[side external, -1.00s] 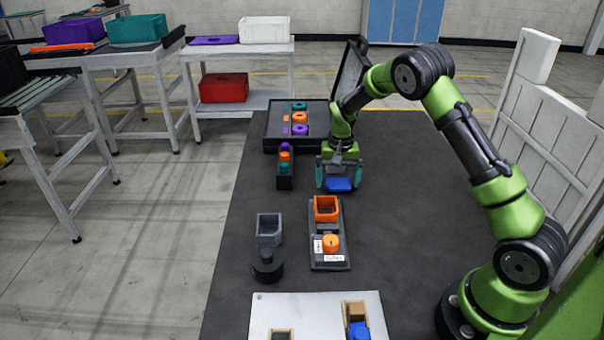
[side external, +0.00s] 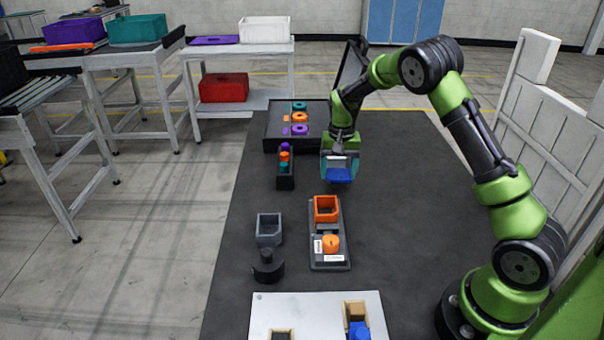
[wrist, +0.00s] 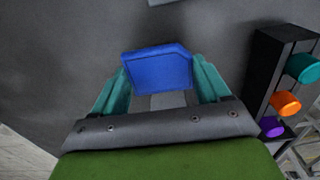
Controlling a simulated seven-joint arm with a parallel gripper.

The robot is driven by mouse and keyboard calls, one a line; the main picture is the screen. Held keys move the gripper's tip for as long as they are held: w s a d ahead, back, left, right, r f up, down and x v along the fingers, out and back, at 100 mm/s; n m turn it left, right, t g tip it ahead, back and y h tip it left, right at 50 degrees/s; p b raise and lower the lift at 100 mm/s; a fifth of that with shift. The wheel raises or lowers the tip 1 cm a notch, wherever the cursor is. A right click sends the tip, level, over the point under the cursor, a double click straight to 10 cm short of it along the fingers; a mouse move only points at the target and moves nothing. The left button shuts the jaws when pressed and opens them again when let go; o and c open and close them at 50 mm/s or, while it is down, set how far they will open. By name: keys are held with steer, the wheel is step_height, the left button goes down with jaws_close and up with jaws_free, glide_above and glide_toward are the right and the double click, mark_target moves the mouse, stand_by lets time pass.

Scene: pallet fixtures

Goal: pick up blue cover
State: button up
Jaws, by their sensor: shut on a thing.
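The blue cover (side external: 340,175) is a small flat blue piece held between the teal fingers of my gripper (side external: 340,167). It hangs above the dark table, behind the orange fixture. In the wrist view the blue cover (wrist: 158,70) sits between the two teal fingertips of my gripper (wrist: 160,85), which are shut on it from both sides. Its lower part in that view is partly hidden by the gripper.
A black rack (side external: 285,182) of purple, orange and teal parts stands just left of my gripper. A black tray (side external: 275,130) with rings lies behind. A pallet (side external: 330,264) with an orange fixture is in front, with a grey holder (side external: 269,230) to its left. The right side of the table is clear.

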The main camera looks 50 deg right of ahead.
steer(key=s+a, duration=0.1)
steer(key=s, duration=0.3)
steer(key=s+a+r, duration=0.1)
steer(key=s+a, duration=0.1)
steer(key=s, duration=0.3)
steer(key=s+a+r, duration=0.1)
steer(key=s, duration=0.4)
steer(key=shift+s+a, duration=0.1)
steer(key=shift+a, duration=0.1)
steer(key=shift+s+a, duration=0.25)
steer(key=shift+s, duration=0.05)
steer(key=shift+w+a+r, duration=0.15)
steer(key=shift+w+a, duration=0.1)
steer(key=w+a+r+n, duration=0.7)
steer(key=w+r+n, duration=0.1)
steer(key=n, duration=1)
steer(key=shift+f, duration=2.8)
steer(key=shift+f, duration=1.45)
